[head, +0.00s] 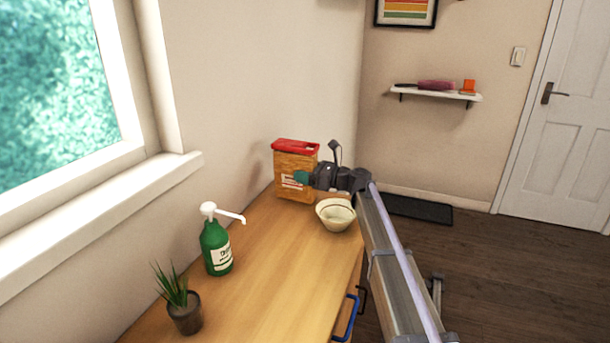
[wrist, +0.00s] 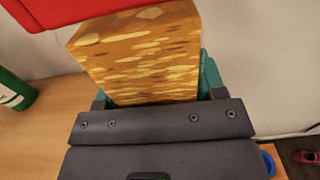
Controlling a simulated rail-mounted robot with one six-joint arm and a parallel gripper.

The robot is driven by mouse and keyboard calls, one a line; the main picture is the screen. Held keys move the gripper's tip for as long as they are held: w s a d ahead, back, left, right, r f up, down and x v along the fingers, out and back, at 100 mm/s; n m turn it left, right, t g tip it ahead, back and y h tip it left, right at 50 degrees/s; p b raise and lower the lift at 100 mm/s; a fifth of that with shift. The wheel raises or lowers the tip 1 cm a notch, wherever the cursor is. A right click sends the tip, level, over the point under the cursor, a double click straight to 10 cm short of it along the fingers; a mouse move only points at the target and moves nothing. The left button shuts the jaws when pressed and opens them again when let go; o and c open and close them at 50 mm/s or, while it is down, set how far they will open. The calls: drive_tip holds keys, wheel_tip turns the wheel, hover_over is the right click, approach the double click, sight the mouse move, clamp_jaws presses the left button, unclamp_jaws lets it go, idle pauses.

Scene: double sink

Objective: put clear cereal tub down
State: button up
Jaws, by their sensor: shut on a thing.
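The clear cereal tub (head: 293,168) is full of brown flakes and has a red lid (head: 296,146). In the head view it is upright at the far end of the wooden counter, near the wall. I cannot tell whether its base touches the counter. My gripper (head: 301,179) is shut on the tub from the right side. In the wrist view the tub (wrist: 140,55) fills the space between the teal fingers, with the red lid at the top left. The tub's lower part is out of sight in the wrist view.
A cream bowl (head: 335,215) stands on the counter (head: 275,270) just in front of the tub, below my arm. A green pump bottle (head: 216,245) and a potted plant (head: 184,312) stand nearer on the left. The counter's middle is clear.

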drive_tip(key=o, duration=1.2)
drive_tip(key=v, duration=1.2)
drive_tip(key=shift+r, duration=0.15)
